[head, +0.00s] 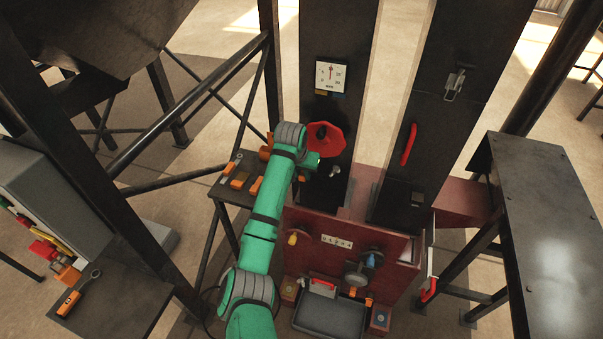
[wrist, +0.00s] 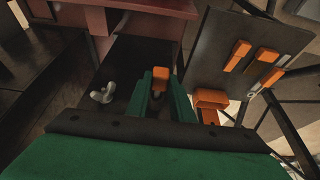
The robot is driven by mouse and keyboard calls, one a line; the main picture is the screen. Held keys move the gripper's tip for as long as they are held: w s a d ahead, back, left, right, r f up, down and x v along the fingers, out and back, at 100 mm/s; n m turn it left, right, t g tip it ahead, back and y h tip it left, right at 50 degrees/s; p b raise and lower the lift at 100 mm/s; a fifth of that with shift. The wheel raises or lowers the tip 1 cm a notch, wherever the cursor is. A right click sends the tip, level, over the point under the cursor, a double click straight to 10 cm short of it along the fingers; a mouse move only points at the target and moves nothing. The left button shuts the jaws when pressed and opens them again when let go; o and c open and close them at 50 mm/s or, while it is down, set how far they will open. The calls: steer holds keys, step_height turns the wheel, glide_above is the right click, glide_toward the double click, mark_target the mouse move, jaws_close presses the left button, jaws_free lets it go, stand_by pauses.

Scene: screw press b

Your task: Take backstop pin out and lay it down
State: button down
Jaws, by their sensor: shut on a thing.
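In the wrist view my gripper (wrist: 160,92) has its two green fingers closed around a small piece with an orange block-like end (wrist: 161,74), which I take to be the backstop pin. Something grey shows just below the orange end, between the fingers. The piece is in front of the dark press column (wrist: 130,65); I cannot tell whether it still sits in a hole there.
A dark side shelf (head: 228,190) left of the column holds several orange-handled tools; it also shows in the wrist view (wrist: 225,85). An orange bracket (wrist: 210,98) and a grey wing-shaped knob (wrist: 102,93) are close by. A red flared part (head: 328,139) is beside my wrist.

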steer(key=shift+s, duration=0.4)
steer(key=shift+s+a, duration=0.25)
steer(key=shift+a, duration=0.05)
steer(key=shift+s+d, duration=0.1)
steer(key=shift+s, duration=0.15)
steer(key=shift+s, duration=0.1)
steer(key=shift+s, duration=0.15)
steer(key=shift+s+a, duration=0.25)
